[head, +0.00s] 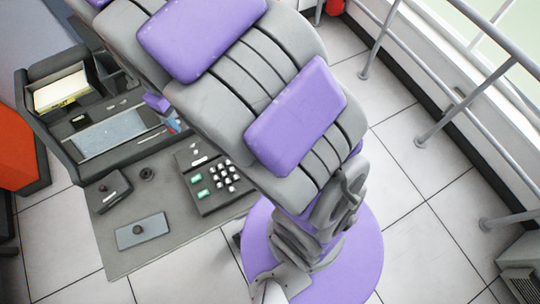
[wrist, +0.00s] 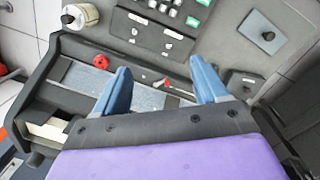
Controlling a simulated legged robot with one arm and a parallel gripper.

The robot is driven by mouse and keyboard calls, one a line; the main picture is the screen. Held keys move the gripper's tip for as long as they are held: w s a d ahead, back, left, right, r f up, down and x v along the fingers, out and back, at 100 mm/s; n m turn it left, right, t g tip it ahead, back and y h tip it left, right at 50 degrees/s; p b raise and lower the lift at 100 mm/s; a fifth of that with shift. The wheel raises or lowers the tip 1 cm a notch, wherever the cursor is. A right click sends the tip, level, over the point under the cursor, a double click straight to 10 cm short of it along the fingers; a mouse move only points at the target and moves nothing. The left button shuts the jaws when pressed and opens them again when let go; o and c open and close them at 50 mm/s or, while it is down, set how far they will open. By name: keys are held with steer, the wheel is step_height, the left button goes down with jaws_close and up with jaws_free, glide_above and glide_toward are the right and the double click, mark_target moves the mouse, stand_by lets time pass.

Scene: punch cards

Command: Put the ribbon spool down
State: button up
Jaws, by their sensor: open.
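My gripper (wrist: 160,66) shows in the wrist view with its two blue fingers wide apart and nothing held between them. In the head view, my arm hides most of it. A small dark round piece (head: 147,174), probably the ribbon spool, rests on the grey desktop (head: 150,262) in the head view. It lies between a black box (head: 110,190) and a keypad (head: 213,180), apart from both. I cannot make it out in the wrist view, where my right finger may cover it.
A grey plate with a knob (head: 142,231) lies near the desk's front. A bluish panel (head: 108,132) and a card tray (head: 62,90) stand at the left. The wrist view shows a red knob (wrist: 100,62) and a cream cylinder (wrist: 80,16). Railings (head: 435,130) stand at the right.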

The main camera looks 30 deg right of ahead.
steer(key=s+d+r+m, duration=0.2)
steer(key=s+d, duration=0.1)
steer(key=s, duration=0.5)
steer(key=s+d+r+m, duration=0.1)
steer(key=s+d+r, duration=0.1)
steer(key=s, duration=0.6)
steer(key=s+d+r+m+g, duration=0.1)
steer(key=s+d, duration=0.3)
steer(key=s, duration=0.5)
steer(key=shift+d+r+m+y, duration=0.35)
steer(key=shift+r+m+y, duration=0.1)
steer(key=shift+m, duration=0.35)
